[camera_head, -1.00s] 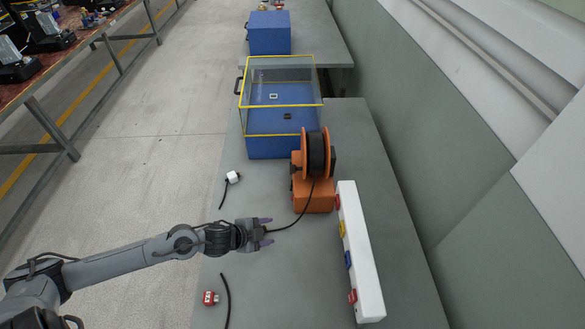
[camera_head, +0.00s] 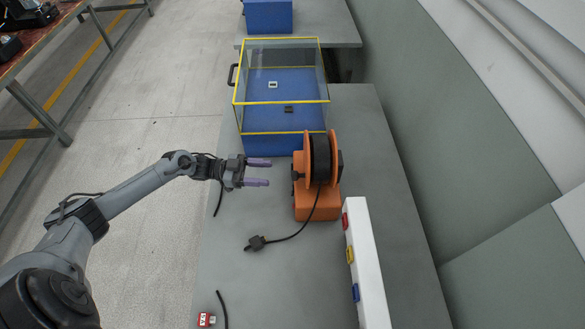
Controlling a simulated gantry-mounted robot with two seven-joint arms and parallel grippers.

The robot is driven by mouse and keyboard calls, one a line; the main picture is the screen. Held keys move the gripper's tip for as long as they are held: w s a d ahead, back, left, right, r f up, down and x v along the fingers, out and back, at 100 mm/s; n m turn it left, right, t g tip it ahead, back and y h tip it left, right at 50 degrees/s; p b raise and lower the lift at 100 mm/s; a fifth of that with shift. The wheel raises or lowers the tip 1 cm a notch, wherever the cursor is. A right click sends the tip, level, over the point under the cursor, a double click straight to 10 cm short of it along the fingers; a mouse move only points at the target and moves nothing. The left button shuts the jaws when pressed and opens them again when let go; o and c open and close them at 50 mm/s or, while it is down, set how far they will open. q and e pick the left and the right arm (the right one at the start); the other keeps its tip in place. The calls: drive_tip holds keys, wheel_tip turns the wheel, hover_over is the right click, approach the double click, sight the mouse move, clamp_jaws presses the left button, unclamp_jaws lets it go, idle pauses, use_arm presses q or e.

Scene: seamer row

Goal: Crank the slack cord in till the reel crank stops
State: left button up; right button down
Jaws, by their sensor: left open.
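The orange cord reel (camera_head: 317,204) stands on the grey bench, with dark cord wound between its orange flanges. A small dark part shows on the reel's left side (camera_head: 296,175); I cannot make out the crank clearly. The black cord (camera_head: 300,231) runs slack from the reel down to a black plug (camera_head: 256,243) lying on the bench. My left gripper (camera_head: 258,172) is open and empty, its purple fingers pointing right towards the reel's left side, a short gap away. My right gripper is not in view.
A blue case with a yellow-edged clear lid (camera_head: 285,145) stands behind the reel. A white strip with coloured sockets (camera_head: 366,275) lies to the right. A red plug (camera_head: 206,320) and a cord piece (camera_head: 222,308) lie at the front left. The wall bounds the right.

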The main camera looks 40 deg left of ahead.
sight(293, 175)
use_arm(q)
drive_tip(key=x, duration=0.9)
drive_tip(key=shift+w+d, duration=0.15)
drive_tip(key=shift+d, duration=0.2)
drive_tip(key=shift+c, duration=0.3)
clamp_jaws()
